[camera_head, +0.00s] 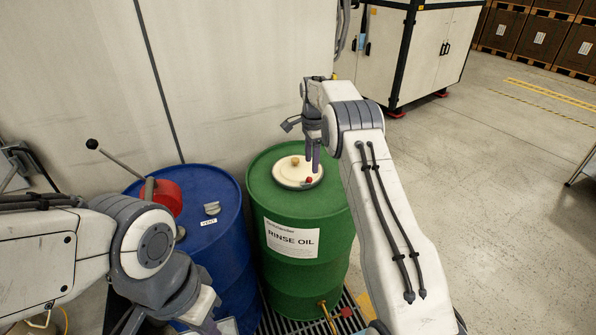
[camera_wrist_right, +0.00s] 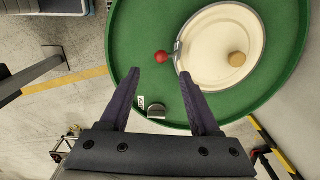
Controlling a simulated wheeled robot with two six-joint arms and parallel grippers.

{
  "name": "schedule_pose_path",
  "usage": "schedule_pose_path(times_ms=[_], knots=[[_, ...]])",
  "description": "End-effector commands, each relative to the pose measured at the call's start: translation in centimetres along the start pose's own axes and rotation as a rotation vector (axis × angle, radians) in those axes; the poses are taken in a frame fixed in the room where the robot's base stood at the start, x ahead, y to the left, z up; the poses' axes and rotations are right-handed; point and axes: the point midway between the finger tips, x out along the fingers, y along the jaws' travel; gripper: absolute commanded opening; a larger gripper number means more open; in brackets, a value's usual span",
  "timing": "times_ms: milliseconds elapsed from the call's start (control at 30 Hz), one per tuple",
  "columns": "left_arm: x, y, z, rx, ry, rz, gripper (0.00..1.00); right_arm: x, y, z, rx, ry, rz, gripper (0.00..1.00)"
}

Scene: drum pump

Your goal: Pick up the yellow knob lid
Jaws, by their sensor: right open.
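The lid is a round cream disc with a small yellow-tan knob, on top of the green drum. The lid (camera_head: 290,177) shows in the head view, and its knob (camera_head: 295,161) stands near its middle. In the right wrist view the lid (camera_wrist_right: 208,68) is at the upper right, with the knob (camera_wrist_right: 237,59) right of the fingers. A red ball (camera_wrist_right: 161,57) on a metal piece sits at the lid's edge. My right gripper (camera_wrist_right: 159,75) is open and empty above the drum top, beside the lid. My left arm's end is at the bottom left; its fingers cannot be made out.
The green drum (camera_head: 296,275) is labelled RINSE OIL. A blue drum (camera_head: 226,237) with a red pump part (camera_head: 165,196) and lever stands to its left. A pale wall rises close behind. A white cabinet (camera_head: 410,55) stands farther back. Open floor lies to the right.

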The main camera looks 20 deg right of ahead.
Motion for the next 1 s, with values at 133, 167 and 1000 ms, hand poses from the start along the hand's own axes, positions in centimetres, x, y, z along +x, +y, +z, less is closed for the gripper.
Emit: schedule_pose_path(times_ms=[133,167,1000], knots=[[-1.0,0.1,-0.1,0.000,0.000,0.000,0.00,1.0,0.0,0.2,-0.002,-0.001,0.003,0.63],[-1.4,0.1,-0.1,0.000,0.000,0.000,0.00,1.4,0.0,0.3,-0.002,-0.001,0.005,0.63],[-3.0,0.2,-0.2,0.004,0.000,0.000,0.00,5.4,-0.2,0.5,-0.003,0.000,-0.001,0.00]])
